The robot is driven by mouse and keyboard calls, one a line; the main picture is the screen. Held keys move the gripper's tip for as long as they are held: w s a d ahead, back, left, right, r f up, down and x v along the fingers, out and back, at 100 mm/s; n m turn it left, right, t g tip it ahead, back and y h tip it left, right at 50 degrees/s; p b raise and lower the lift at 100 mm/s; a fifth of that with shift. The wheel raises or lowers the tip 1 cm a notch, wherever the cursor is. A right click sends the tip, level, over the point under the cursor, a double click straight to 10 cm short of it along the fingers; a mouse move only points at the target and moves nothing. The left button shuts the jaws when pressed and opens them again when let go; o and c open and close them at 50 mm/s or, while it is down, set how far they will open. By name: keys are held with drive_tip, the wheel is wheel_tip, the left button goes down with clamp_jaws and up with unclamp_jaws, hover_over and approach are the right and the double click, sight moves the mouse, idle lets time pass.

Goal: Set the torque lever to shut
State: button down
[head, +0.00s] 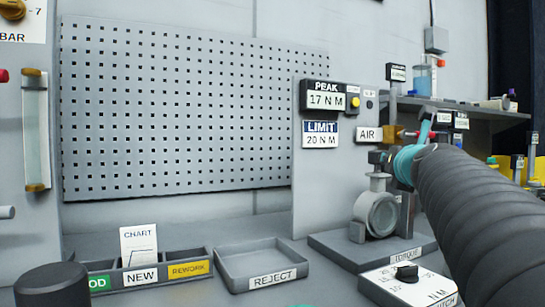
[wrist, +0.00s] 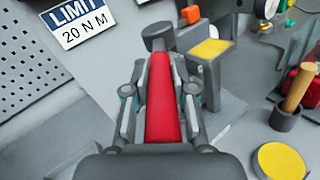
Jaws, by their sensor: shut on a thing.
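In the wrist view, a red lever (wrist: 160,105) runs up the middle of the picture, between the fingers of my gripper (wrist: 161,78). The fingers are shut on it from both sides. A grey round end (wrist: 157,37) shows just past the fingertips. In the head view, the grey valve body (head: 377,214) stands on a base plate labelled TORQUE (head: 407,256), with my arm reaching to its upper right. No shut mark on the lever is readable.
A PEAK display (head: 326,96) reads 17 N M above a LIMIT sign (head: 321,134) reading 20 N M. A dial box (head: 405,285) sits in front of the fixture. A REJECT tray (head: 262,265) and labelled bins (head: 150,273) stand left. A pegboard (head: 180,110) is behind.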

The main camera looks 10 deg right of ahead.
drive_tip(key=shift+w+a, duration=0.1)
drive_tip(key=shift+a, duration=0.05)
idle(0.4)
drive_tip(key=c, duration=1)
unclamp_jaws()
drive_tip(key=shift+a, duration=0.1)
drive_tip(key=shift+o, duration=0.2)
wheel_tip(320, 180, up, 10)
